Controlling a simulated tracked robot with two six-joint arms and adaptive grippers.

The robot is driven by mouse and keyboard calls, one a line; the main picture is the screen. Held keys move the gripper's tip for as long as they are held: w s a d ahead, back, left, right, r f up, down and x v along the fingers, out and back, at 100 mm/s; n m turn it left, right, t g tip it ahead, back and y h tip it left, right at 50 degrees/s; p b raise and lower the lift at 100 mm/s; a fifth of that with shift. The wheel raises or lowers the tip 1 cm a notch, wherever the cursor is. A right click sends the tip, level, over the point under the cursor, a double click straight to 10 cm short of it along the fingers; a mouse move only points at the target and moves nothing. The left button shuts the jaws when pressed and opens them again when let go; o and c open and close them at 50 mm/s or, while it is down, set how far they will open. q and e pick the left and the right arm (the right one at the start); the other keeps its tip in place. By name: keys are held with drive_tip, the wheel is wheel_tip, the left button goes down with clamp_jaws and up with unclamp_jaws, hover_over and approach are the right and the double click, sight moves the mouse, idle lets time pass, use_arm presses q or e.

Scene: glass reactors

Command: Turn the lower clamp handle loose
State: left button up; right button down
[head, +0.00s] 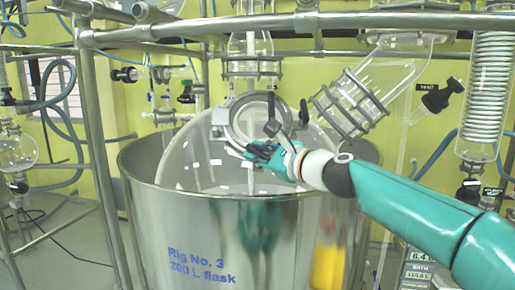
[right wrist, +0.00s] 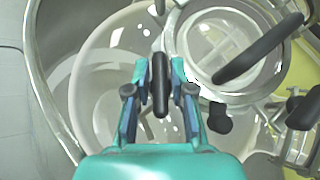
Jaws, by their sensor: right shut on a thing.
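A round metal clamp ring (head: 234,122) sits on the front of the big glass flask (head: 185,160); it also shows in the right wrist view (right wrist: 178,42). My right gripper (head: 254,150) reaches the ring's lower edge from the right. In the right wrist view my right gripper (right wrist: 160,78) has its two fingers on either side of a black clamp handle (right wrist: 160,98), shut on it. The handle lies lengthwise between the fingers. A second black handle (right wrist: 258,50) crosses the ring at the upper right, clear of the fingers. My left gripper is not in view.
The flask sits in a steel bath (head: 150,215) marked Rig No. 3. A steel rail (head: 200,33) runs across above. A ribbed glass side neck (head: 350,105) and a coil condenser (head: 490,90) stand to the right. A black knob (right wrist: 218,118) is close right of the gripper.

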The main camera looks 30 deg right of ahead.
drive_tip(key=shift+n+g+y+p, duration=0.5)
drive_tip(key=shift+n+y+p, duration=0.15)
drive_tip(key=shift+n, duration=0.25)
drive_tip(key=shift+n+g+y, duration=0.25)
drive_tip(key=shift+n+g, duration=0.15)
drive_tip(key=shift+n, duration=0.1)
drive_tip(key=n+g, duration=0.1)
drive_tip(key=n+y, duration=0.1)
drive_tip(key=shift+w+f+n+g+p, duration=0.1)
drive_tip(key=shift+f+n+g+p, duration=0.05)
drive_tip(key=shift+n+g+p, duration=0.2)
drive_tip(key=shift+n+g+y, duration=0.6)
drive_tip(key=shift+n+g, duration=0.55)
drive_tip(key=shift+n, duration=0.1)
drive_tip(key=c, duration=1.1)
unclamp_jaws()
drive_tip(key=shift+c, duration=0.2)
drive_tip(key=shift+s, duration=0.2)
